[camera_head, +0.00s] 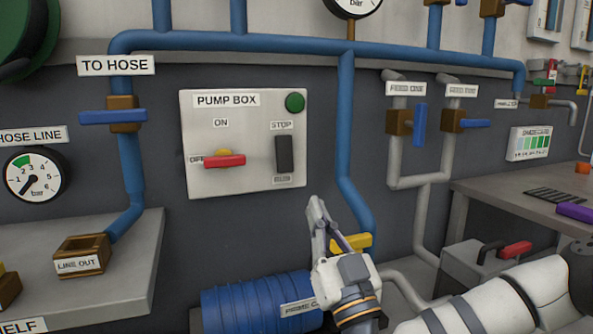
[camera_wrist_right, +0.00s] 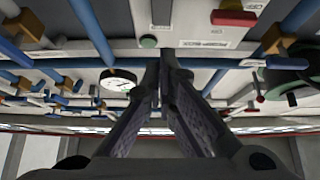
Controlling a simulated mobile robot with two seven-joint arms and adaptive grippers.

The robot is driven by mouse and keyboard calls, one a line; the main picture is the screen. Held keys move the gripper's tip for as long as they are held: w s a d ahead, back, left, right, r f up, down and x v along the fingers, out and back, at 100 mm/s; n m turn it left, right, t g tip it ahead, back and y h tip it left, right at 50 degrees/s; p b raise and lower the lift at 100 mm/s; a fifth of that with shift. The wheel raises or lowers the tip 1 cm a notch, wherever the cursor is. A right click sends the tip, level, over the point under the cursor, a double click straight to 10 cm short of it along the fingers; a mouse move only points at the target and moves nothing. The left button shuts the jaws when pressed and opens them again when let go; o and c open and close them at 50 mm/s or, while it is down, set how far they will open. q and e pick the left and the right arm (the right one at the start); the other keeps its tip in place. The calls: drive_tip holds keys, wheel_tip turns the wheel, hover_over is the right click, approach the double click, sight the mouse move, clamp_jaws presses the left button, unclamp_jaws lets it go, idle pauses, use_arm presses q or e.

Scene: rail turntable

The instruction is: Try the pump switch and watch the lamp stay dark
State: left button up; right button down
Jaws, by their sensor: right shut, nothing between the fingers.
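The pump box (camera_head: 200,120) is a pale panel on the dark wall. Its pump switch (camera_head: 225,161) has a red handle lying level, with ON above it and OFF at its left. The round lamp (camera_head: 295,102) at the box's upper right is dull green with no visible glow. A dark upright lever (camera_head: 284,155) sits below the STOP label. My right gripper (camera_head: 317,208) is shut and empty, below and right of the box, apart from it. The wrist view shows the closed fingers (camera_wrist_right: 163,65), the red handle (camera_wrist_right: 233,18) and the lamp (camera_wrist_right: 149,41). My left gripper is not in view.
Blue pipes (camera_head: 347,130) run above and right of the box. A yellow-handled valve (camera_head: 352,242) is beside my right gripper. A shelf (camera_head: 135,255) is at the left and a grey table (camera_head: 500,185) at the right.

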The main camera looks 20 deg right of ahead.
approach(286, 149)
wheel_tip(286, 149, up, 3)
drive_tip(key=s, duration=0.1)
drive_tip(key=shift+w+f, duration=0.2)
drive_tip(key=shift+w, duration=2.2)
